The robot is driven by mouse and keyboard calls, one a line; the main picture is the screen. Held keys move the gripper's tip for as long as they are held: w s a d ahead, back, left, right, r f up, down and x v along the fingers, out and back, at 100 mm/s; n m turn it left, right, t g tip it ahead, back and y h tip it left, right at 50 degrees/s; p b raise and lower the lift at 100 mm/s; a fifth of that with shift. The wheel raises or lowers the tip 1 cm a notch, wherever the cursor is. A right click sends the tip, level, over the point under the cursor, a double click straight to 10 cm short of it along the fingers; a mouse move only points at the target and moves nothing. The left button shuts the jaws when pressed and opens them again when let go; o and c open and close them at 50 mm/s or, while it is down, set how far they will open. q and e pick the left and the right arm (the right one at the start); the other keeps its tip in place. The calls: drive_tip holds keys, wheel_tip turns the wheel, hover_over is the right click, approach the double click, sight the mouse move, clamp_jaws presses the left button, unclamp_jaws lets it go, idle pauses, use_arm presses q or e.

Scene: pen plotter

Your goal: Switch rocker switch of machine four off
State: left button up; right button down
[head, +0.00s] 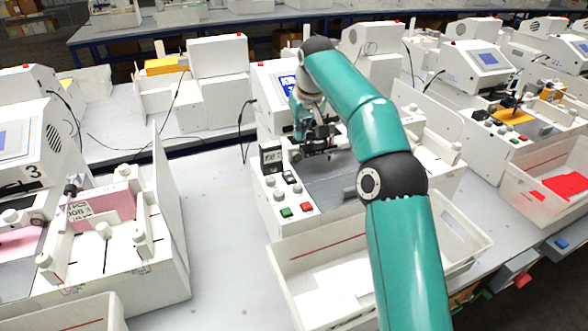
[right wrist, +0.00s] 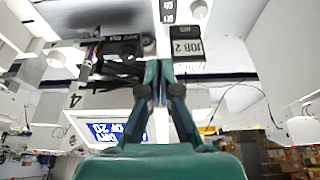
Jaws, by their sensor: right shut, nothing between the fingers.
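Machine four (head: 283,228) stands in the middle of the head view, with its control panel at its front left. The machine's number 4 (right wrist: 75,101) shows there too. My left gripper is out of view.
A white bin (head: 285,262) stands in front of the machine. Machine three (head: 165,255) is to the left, with clear table between.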

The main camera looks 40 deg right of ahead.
drive_tip(key=shift+w+a+f, duration=0.45)
drive_tip(key=shift+w+f, duration=0.05)
drive_tip(key=shift+f, duration=0.15)
approach(289, 172)
drive_tip(key=x, duration=0.5)
drive_tip(key=shift+w+f, duration=0.2)
drive_tip(key=shift+w, duration=0.05)
drive_tip(key=shift+x, duration=0.8)
drive_tip(key=shift+s, duration=0.1)
